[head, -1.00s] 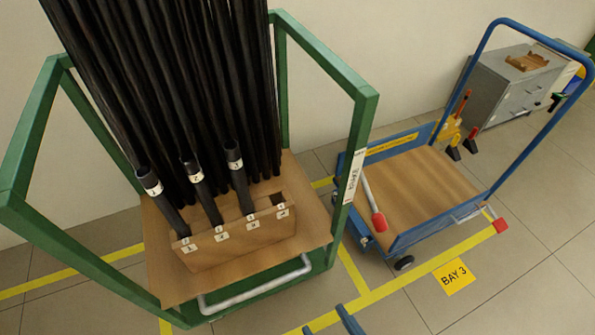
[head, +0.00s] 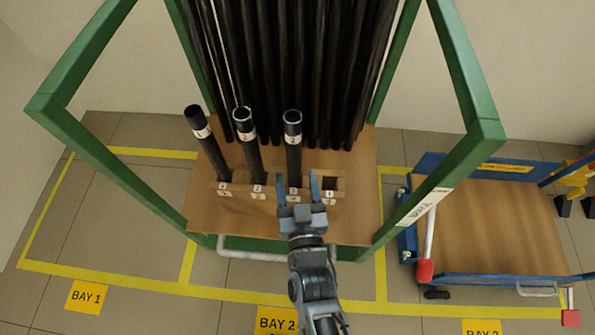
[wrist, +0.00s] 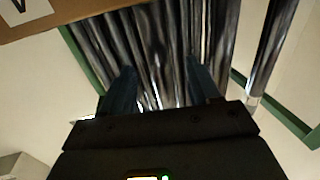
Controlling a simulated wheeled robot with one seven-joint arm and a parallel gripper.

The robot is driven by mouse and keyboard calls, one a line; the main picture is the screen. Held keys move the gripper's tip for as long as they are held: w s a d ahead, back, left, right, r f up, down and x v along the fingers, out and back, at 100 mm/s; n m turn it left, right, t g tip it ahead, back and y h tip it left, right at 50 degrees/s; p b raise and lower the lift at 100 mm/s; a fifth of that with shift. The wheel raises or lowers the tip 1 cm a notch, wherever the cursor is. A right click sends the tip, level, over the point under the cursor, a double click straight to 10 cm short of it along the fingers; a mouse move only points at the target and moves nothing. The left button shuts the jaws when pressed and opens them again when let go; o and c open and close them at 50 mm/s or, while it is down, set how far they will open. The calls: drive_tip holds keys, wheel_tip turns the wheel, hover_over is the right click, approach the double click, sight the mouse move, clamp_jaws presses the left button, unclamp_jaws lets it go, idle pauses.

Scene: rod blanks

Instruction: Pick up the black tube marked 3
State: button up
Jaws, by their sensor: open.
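The black tube marked 3 (head: 293,155) stands nearly upright in the wooden block on the green-framed cart, the rightmost of three short tubes. It has an open top and a white label band. Tube 1 (head: 203,145) and tube 2 (head: 249,157) stand to its left. My gripper (head: 297,180) is open, its fingers pointing toward the block at the foot of tube 3 in the head view. I cannot tell whether it touches anything. In the wrist view the open fingers (wrist: 161,80) show long dark rods behind them. One black tube with a pale band (wrist: 270,50) is at right.
The wooden block (head: 265,190) has an empty slot at its right end. Long black rods (head: 290,70) stand close behind the tubes. Green frame posts (head: 465,75) flank the cart. A blue trolley (head: 485,225) stands at right. Floor in front is clear.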

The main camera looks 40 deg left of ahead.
sight(295, 173)
drive_tip(key=x, duration=0.4)
drive_tip(key=shift+w+a, duration=0.1)
drive_tip(key=c, duration=1)
